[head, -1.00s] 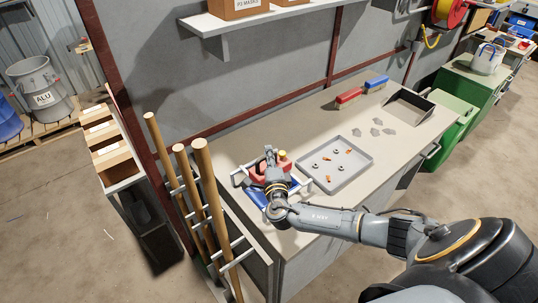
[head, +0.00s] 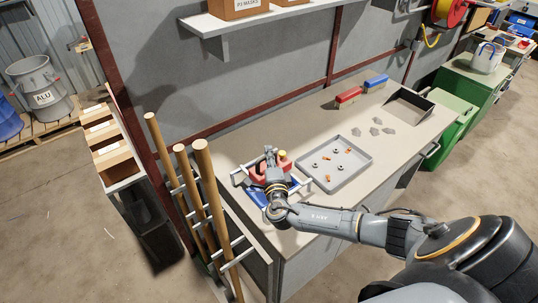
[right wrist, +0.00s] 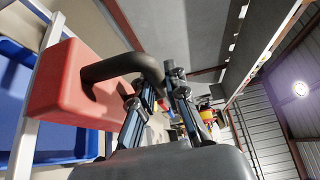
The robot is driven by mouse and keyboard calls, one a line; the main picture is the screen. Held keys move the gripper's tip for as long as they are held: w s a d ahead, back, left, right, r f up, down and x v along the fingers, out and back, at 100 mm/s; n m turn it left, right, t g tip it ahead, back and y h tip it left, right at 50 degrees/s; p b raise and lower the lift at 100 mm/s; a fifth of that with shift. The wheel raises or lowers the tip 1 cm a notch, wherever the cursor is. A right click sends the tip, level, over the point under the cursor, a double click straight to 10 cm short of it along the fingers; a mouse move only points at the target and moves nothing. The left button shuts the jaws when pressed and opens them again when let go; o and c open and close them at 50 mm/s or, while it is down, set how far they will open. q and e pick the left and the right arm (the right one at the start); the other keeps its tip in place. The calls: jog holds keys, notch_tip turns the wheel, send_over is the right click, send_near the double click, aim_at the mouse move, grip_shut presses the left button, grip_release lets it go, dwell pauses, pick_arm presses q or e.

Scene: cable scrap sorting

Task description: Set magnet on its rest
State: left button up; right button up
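The magnet is a red block (right wrist: 66,84) with a thick black handle (right wrist: 125,66) in the right wrist view. In the head view its red body (head: 258,173) shows partly behind my right gripper. My right gripper (head: 269,153) is at the magnet, and its fingers (right wrist: 163,84) are close together around the handle in the right wrist view. The magnet is at a blue tray with pale rails, the likely rest (head: 255,194). Whether the magnet touches it is hidden. My left gripper is not in view.
A grey tray (head: 332,183) with several small metal and orange pieces lies right of the magnet. Grey scraps (head: 377,129), red (head: 347,96) and blue (head: 375,83) blocks and a dark open bin (head: 408,106) are farther along the bench. Wooden poles (head: 205,190) stand left.

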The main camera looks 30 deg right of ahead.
jog(key=o, duration=0.5)
jog(key=shift+r, duration=0.15)
jog(key=shift+s+f, duration=0.1)
jog(key=shift+f, duration=0.1)
jog(key=s+a+f+n+g+y, duration=0.1)
jog(key=s+a+n+g+y, duration=0.3)
jog(key=s+n, duration=0.55)
jog(key=s+a+f+n+g+y, duration=0.1)
jog(key=s+a+n+g, duration=0.5)
jog(key=s, duration=0.7)
jog(key=s+a+f+n+g+y, duration=0.1)
jog(key=s+a+n+g+y, duration=0.2)
jog(key=s+a+n, duration=0.55)
jog(key=s+d+f+n+g+b, duration=0.1)
jog(key=s+f+b, duration=0.15)
jog(key=f, duration=1.25)
jog(key=s+d+f+b, duration=0.1)
jog(key=s+f, duration=0.2)
jog(key=f, duration=1.2)
jog(key=shift+g, duration=0.7)
jog(key=s+d+f, duration=0.1)
jog(key=s+f, duration=0.4)
jog(key=f, duration=0.1)
jog(key=s+d+f+b, duration=0.1)
jog(key=s+f, duration=0.4)
jog(key=f, duration=0.1)
jog(key=s+d+f, duration=0.1)
jog(key=s+f, duration=0.5)
jog(key=shift+b, duration=0.4)
